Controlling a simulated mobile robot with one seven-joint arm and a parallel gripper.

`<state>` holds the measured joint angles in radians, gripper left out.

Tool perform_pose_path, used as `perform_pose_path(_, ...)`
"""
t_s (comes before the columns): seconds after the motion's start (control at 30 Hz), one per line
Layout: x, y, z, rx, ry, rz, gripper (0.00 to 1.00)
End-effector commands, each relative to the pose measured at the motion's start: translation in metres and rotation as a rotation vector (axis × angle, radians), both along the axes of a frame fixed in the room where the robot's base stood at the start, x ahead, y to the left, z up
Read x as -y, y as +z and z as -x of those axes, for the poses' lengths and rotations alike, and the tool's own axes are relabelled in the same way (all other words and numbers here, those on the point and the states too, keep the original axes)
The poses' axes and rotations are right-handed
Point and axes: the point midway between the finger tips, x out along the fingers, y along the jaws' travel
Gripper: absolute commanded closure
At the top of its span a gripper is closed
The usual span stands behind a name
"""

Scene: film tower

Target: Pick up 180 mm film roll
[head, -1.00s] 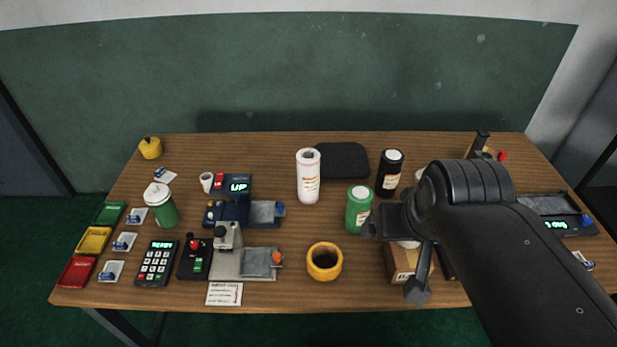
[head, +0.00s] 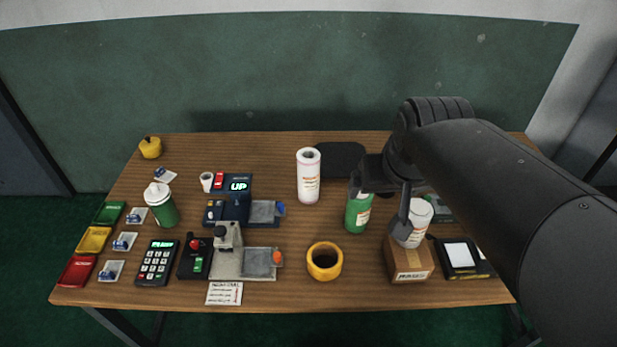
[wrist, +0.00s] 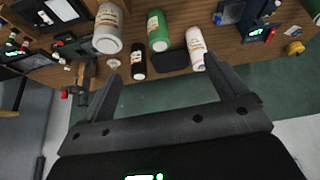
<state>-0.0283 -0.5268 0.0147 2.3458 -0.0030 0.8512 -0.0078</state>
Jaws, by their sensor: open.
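A tall white roll (head: 308,176) with a printed label and an open core on top stands upright near the middle of the table; I take it as the 180 mm film roll. It also shows in the wrist view (wrist: 195,48), just beyond the right fingertip. My gripper (head: 383,200) is over the table to the roll's right, above and beside the green bottle (head: 357,211). In the wrist view my gripper (wrist: 174,62) has its fingers spread with nothing between them. It is apart from the roll.
A white jar (head: 412,225) stands on a cardboard box (head: 410,262) close to my gripper. A black bottle (wrist: 138,62) stands behind, hidden in the head view. A yellow ring roll (head: 324,275) lies in front, and a dark pad (head: 338,158) behind. Table left of the roll holds two sealing devices.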

Motion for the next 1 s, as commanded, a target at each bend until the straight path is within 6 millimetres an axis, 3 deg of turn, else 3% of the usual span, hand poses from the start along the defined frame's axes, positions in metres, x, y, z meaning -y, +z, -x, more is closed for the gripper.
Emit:
perform_pose_path(0.03,-0.004,0.000,-0.018,-0.009,0.012,0.002,0.10)
perform_pose_path(0.23,-0.022,-0.001,-0.082,-0.025,0.054,0.009,0.10)
perform_pose_path(0.47,-0.047,-0.020,-0.157,-0.044,0.103,0.011,0.10)
perform_pose_path(0.8,-0.092,-0.077,-0.259,-0.070,0.172,0.006,0.10)
perform_pose_path(1.0,-0.112,-0.109,-0.296,-0.078,0.199,0.000,0.10)
